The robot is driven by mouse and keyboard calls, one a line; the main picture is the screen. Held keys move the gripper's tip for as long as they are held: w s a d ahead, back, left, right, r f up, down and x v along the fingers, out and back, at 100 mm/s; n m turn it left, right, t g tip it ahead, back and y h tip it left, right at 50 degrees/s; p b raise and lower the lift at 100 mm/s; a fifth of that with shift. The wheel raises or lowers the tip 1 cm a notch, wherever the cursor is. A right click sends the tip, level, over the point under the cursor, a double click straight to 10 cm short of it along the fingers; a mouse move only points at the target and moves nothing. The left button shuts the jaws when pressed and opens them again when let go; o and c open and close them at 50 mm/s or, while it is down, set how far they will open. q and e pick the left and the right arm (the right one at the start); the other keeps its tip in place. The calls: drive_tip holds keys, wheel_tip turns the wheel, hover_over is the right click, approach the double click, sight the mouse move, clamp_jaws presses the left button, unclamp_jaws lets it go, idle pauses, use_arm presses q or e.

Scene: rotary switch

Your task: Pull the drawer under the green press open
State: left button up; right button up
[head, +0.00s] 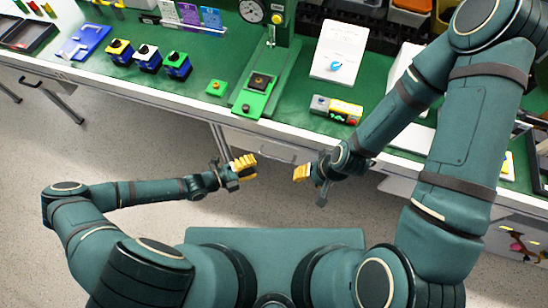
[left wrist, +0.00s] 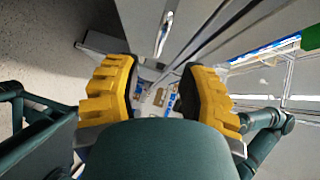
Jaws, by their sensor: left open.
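The green press (head: 275,45) with a round gauge stands at the back of the green-topped workbench. Below the bench edge under it is a pale drawer front (head: 272,148), which looks shut; its handle is not clear in the head view. The left wrist view shows a grey front with a slim metal handle (left wrist: 164,35), beyond my left fingertips. My left gripper (head: 243,167) has yellow fingers, apart and empty, in front of and below the bench edge. My right gripper (head: 303,173) hangs just right of it; its finger gap cannot be made out.
On the bench are a green block with a black button (head: 256,96), a yellow-grey box with a red button (head: 336,110), a white panel with a blue knob (head: 340,50), and several switch boxes (head: 147,57). Another dark handle (head: 30,82) shows far left. The floor (head: 110,145) before the bench is clear.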

sight(274, 158)
use_arm(q)
drive_tip(key=x, duration=0.8)
drive_tip(key=shift+d+b, duration=0.1)
drive_tip(key=shift+b, duration=0.25)
clamp_jaws()
